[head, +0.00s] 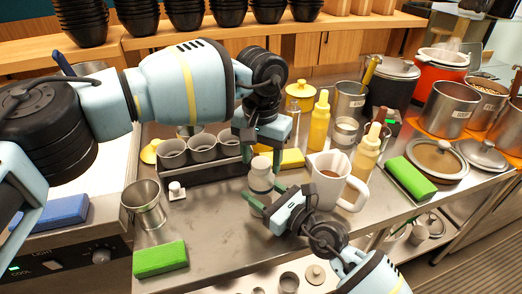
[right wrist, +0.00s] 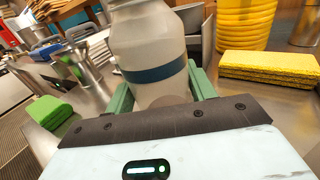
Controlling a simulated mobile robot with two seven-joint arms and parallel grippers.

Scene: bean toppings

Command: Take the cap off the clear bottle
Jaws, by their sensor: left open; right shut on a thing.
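The clear bottle (head: 261,181) stands upright on the steel counter and looks pale and whitish. In the right wrist view, the bottle (right wrist: 150,45) has a dark blue band and its top is cut off. My right gripper (head: 266,197) is shut on the lower body of the bottle, with its green fingers (right wrist: 203,82) on both sides. The pale cap (head: 261,163) is on top of the bottle. My left gripper (head: 262,156) is open and points down at the cap from just above. I cannot tell whether its fingers touch the cap.
A rack with grey cups (head: 203,148) is to the left. Sauce bottles (head: 319,122) stand behind. A green sponge (head: 160,258) and a steel cup (head: 146,203) are at front left.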

